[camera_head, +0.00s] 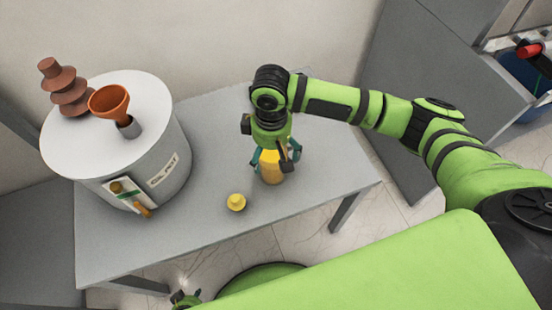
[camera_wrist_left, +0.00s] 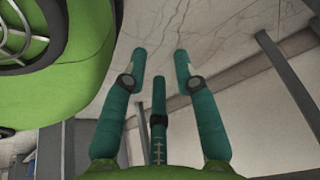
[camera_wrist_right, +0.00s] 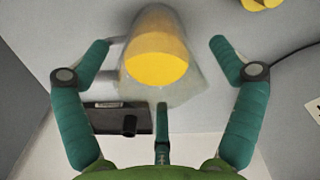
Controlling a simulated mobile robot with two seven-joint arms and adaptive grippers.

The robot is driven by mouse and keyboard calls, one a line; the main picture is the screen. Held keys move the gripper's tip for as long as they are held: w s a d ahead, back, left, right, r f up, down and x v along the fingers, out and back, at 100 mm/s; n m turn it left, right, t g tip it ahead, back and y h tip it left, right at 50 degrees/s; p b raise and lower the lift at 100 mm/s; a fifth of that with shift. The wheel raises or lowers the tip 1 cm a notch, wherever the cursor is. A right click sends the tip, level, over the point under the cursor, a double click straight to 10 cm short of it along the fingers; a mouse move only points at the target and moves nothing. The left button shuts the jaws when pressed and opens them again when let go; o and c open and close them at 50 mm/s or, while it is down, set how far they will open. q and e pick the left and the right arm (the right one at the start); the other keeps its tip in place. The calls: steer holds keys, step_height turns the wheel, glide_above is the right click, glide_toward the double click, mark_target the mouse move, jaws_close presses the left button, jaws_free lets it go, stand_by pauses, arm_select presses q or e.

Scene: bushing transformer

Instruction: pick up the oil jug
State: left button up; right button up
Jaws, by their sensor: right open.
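The oil jug (camera_head: 270,172) stands upright on the grey table, a clear container with yellow-orange oil inside. In the right wrist view the jug (camera_wrist_right: 158,62) sits between my spread fingers, with a visible gap at the right finger; contact at the left finger is unclear. My right gripper (camera_head: 273,160) is open and reaches down around the jug's upper part, hiding its top. My left gripper (camera_wrist_left: 159,58) is open and empty, above the floor; only a small part of it shows at the bottom edge of the head view.
A yellow cap (camera_head: 236,203) lies on the table in front of the jug. A white-topped transformer tank (camera_head: 170,165) with an orange funnel (camera_head: 108,101) and a brown bushing (camera_head: 68,88) stands at the left. The grey table (camera_head: 325,180) is bare to the jug's right.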

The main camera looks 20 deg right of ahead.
steer(key=f, duration=0.4)
steer(key=shift+w+d+f+b, duration=0.1)
steer(key=shift+d+f+b, duration=0.25)
arm_select(q)
steer(key=shift+w+t, duration=0.3)
steer(key=shift+w, duration=0.9)
arm_select(e)
steer(key=c, duration=1.6)
steer(key=shift+r, duration=0.1)
steer(key=shift+c, duration=0.2)
